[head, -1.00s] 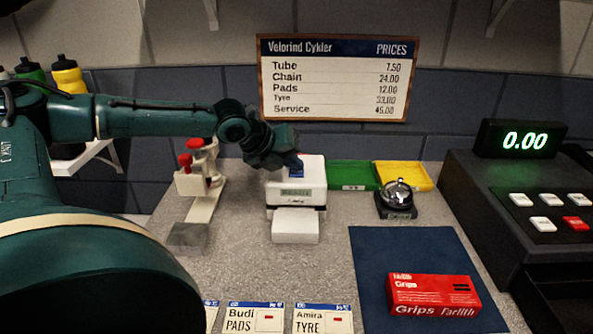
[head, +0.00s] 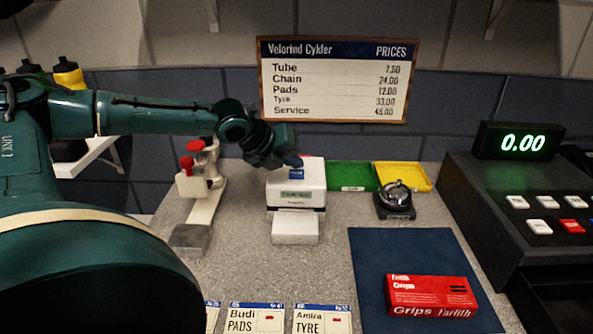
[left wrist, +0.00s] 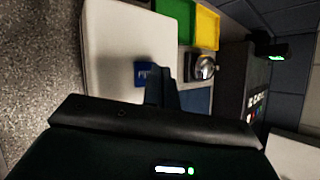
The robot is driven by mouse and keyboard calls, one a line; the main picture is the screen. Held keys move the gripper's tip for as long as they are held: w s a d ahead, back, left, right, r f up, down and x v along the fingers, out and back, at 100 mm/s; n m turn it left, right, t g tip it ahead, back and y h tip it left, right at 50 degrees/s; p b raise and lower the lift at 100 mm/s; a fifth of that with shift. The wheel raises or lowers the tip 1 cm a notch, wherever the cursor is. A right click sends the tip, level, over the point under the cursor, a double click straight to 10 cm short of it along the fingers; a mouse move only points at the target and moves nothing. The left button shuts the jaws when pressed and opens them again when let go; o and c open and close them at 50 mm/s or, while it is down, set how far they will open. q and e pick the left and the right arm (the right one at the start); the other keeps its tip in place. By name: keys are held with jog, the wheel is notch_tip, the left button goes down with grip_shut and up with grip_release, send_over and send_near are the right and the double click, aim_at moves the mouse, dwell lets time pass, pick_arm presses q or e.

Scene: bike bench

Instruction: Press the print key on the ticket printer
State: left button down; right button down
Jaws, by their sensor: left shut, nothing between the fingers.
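The white ticket printer (head: 308,187) stands on the grey bench in the middle of the head view, with a green display on its front. Its blue print key (head: 297,174) is on the top; the key also shows in the left wrist view (left wrist: 143,73). My left gripper (head: 296,161) is shut and empty. Its fingertips are right over the printer top, at the back edge of the key in the head view. In the left wrist view the fingers (left wrist: 157,72) are beside the key; I cannot tell whether they touch it. My right gripper is not in view.
A green tray (head: 352,165) and a yellow tray (head: 421,168) lie right of the printer, with a bell (head: 396,198) in front. A white stand with red knobs (head: 199,180) is close on the left. The cash register (head: 520,205) stands at the right.

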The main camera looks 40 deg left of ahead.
aim_at(293, 175)
pick_arm(q)
jog(key=shift+r, duration=0.2)
notch_tip(293, 175, up, 2)
jog(key=p, duration=0.3)
jog(key=shift+r+p, duration=0.9)
jog(key=shift+r, duration=0.05)
jog(key=shift+r+p, duration=0.75)
jog(key=shift+r, duration=0.1)
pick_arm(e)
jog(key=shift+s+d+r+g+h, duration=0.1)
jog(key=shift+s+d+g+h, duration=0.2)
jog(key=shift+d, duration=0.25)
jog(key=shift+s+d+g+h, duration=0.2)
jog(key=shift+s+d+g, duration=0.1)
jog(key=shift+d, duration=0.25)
